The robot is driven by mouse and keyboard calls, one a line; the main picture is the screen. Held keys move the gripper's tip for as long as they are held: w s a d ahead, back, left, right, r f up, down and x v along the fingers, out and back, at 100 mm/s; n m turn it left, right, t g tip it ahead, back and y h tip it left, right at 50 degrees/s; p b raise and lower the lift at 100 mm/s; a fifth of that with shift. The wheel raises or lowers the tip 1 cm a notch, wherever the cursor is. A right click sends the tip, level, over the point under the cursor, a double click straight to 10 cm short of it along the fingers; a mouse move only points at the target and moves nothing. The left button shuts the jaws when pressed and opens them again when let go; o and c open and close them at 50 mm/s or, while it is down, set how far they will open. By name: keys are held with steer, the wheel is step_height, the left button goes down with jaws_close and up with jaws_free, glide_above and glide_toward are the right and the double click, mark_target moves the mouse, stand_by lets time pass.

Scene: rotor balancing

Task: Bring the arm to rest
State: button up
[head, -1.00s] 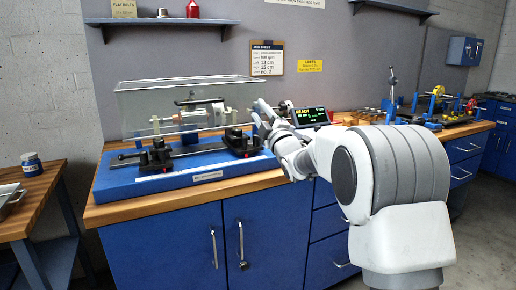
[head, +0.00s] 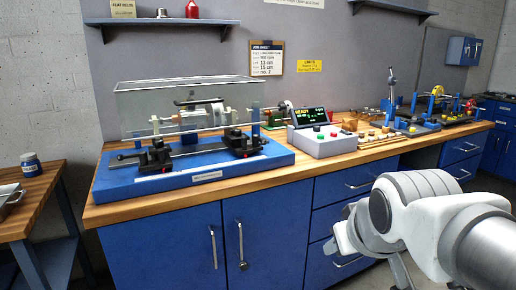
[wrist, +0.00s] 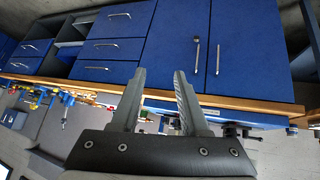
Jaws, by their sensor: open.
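My gripper (wrist: 158,100) is open and empty in the wrist view, its two grey fingers well apart. In the head view my arm is at the lower right, in front of the blue cabinets, and the gripper end (head: 338,240) shows only in part there. The gripper is apart from the bench and touches nothing that I can see. The balancing machine's blue base (head: 125,188) stands on the wooden bench, with a rotor (head: 205,112) on it under a clear cover (head: 130,102).
A control box (head: 322,146) with a lit display and buttons stands right of the machine. Small parts (head: 378,133) and a further rig (head: 436,108) lie along the bench (head: 110,215). A side table (head: 45,185) is at left. The floor before the cabinets (head: 160,250) looks clear.

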steer(key=s+f+m+g+p, duration=0.2)
steer(key=s+f+g, duration=0.1)
steer(key=s, duration=0.7)
step_height(320, 180, up, 23)
steer(key=p, duration=2.2)
steer(key=shift+w+a, duration=0.15)
steer(key=shift+w, duration=0.2)
